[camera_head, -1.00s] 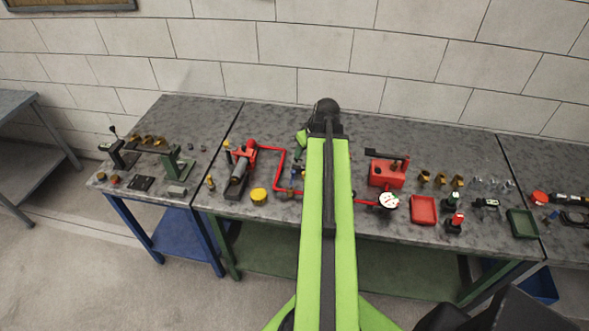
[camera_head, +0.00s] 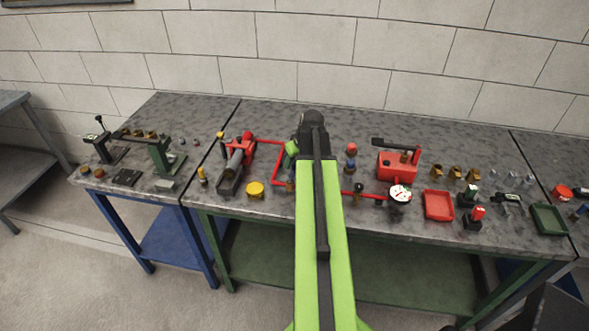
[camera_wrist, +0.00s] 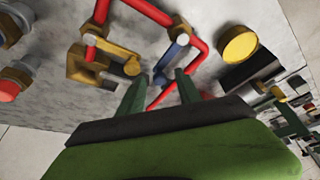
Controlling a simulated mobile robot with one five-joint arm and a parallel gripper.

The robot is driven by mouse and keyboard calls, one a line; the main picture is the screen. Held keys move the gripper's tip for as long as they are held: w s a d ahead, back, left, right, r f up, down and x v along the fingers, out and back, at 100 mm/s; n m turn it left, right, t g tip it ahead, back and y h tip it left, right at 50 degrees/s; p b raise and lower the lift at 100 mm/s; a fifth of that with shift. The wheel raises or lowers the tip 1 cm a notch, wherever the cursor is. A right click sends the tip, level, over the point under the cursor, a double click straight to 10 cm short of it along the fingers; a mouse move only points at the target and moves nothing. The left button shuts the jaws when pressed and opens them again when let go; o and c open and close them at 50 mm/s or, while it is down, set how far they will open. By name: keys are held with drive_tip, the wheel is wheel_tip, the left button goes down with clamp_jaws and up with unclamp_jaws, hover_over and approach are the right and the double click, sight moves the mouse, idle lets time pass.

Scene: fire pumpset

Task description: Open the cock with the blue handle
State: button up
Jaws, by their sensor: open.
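In the wrist view, the blue handle (camera_wrist: 171,56) lies on a brass cock on the red pipe (camera_wrist: 193,66). My gripper (camera_wrist: 161,77) is open, its two green fingers apart and pointing towards the blue handle. The handle appears just beyond the fingertips, roughly between them; I cannot tell whether they touch. In the head view, my green arm reaches over the bench and hides the blue handle and most of my gripper.
The pipework is on a grey bench (camera_head: 330,220). A yellow round cap (camera_head: 255,189) stands left of the pipe. A white gauge (camera_head: 400,194), a red pump box (camera_head: 396,165) and a red tray (camera_head: 438,205) are to the right. A block wall is behind.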

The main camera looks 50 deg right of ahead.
drive_tip(key=shift+r, duration=0.1)
clamp_jaws()
idle(1.2)
